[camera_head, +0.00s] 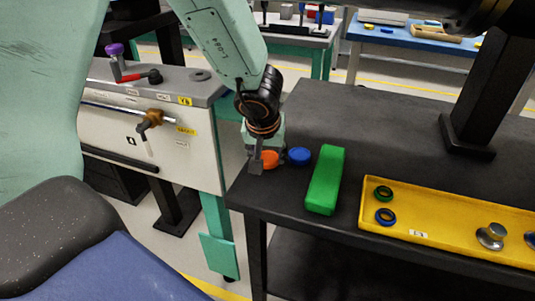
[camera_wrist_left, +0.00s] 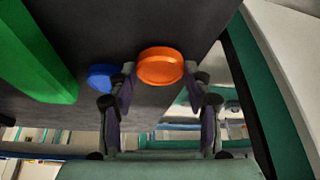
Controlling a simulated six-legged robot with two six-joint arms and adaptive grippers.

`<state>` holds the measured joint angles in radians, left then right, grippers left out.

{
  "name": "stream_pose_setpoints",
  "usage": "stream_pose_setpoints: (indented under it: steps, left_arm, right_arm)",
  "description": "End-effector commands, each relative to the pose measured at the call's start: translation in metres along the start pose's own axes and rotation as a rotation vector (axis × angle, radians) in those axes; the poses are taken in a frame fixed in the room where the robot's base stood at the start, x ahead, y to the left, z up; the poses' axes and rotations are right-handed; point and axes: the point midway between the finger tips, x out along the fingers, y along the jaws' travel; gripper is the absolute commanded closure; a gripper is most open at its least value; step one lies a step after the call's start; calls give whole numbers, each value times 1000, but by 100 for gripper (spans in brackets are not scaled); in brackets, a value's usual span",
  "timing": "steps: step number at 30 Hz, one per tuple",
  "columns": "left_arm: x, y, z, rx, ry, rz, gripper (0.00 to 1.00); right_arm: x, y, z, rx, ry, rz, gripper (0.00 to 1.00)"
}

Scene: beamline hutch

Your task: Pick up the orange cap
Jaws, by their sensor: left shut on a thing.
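The orange cap (camera_head: 269,159) is near the left corner of the black table, partly hidden by my left gripper (camera_head: 258,161) in the head view. In the left wrist view the orange cap (camera_wrist_left: 160,66) sits at the tips of my left gripper (camera_wrist_left: 165,88), whose two fingers lie on either side of it. The left gripper is shut on the cap. I cannot tell whether the cap is clear of the table top. My right gripper does not show.
A blue cap (camera_head: 299,156) lies just right of the orange one. A green block (camera_head: 325,180) and a yellow tray (camera_head: 452,224) with rings and a metal knob are further right. The black table (camera_head: 365,125) has free room behind them. A white cabinet (camera_head: 160,140) stands left.

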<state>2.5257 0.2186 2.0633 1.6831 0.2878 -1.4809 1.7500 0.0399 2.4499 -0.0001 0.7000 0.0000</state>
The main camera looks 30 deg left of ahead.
Motion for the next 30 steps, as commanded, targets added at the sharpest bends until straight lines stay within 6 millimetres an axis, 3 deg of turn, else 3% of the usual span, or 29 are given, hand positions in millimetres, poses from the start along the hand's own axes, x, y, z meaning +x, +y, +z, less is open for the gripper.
stream_pose_setpoints:
  steps: [21,30]
  left_arm:
    - [-80,0,-36,0,0,0,62]
    - [-87,0,-39,0,0,0,62]
  right_arm:
    - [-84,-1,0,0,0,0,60]
    - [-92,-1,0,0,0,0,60]
